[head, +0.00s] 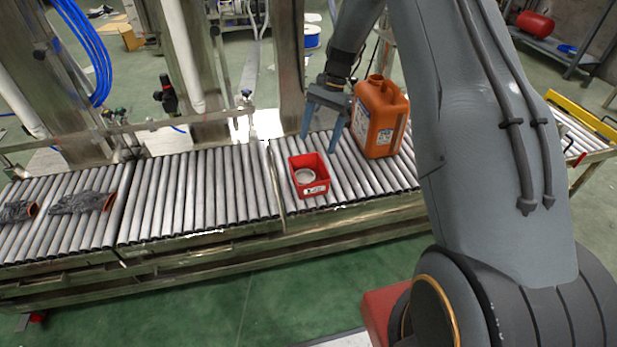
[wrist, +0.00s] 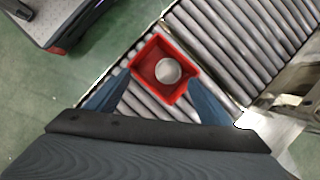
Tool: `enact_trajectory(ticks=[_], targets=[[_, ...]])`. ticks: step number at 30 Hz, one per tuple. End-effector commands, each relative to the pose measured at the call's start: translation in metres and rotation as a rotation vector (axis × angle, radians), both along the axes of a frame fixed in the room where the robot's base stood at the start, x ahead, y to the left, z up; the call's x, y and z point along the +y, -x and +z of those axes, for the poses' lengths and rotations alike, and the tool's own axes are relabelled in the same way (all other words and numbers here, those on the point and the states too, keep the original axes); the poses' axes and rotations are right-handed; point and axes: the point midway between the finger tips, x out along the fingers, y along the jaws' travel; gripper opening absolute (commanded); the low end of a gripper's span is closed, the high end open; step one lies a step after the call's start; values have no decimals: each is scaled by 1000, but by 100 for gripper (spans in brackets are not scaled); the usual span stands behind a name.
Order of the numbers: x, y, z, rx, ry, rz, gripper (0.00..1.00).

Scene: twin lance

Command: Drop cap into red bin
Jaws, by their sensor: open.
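A red bin (head: 323,187) stands on the roller conveyor in the head view, and it also shows in the wrist view (wrist: 146,56). A round whitish cap (head: 304,176) lies inside the bin; the wrist view shows the cap (wrist: 168,71) on the bin's floor. An orange jug (head: 380,120) stands upright on the rollers right of the bin, its top opening uncovered. My gripper (head: 319,137) has its two blue fingers spread apart and empty, above the rollers behind the bin. In the wrist view the fingers (wrist: 160,88) point toward the bin.
The roller conveyor (head: 200,190) runs across the view, with free rollers left of the bin. Dark gloves or cloths with orange cuffs (head: 85,203) lie at its left end. Metal posts (head: 185,60) stand behind it. Green floor (head: 250,290) is open in front.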

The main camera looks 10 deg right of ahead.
Motion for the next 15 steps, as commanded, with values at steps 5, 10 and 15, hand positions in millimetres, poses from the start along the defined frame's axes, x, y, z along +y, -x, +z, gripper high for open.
enact_trajectory(ticks=[5,10,15], targets=[[-9,-7,27,-3,0,0,74],[-13,-10,40,-1,-1,0,74],[-14,-11,43,-1,-1,0,74]])
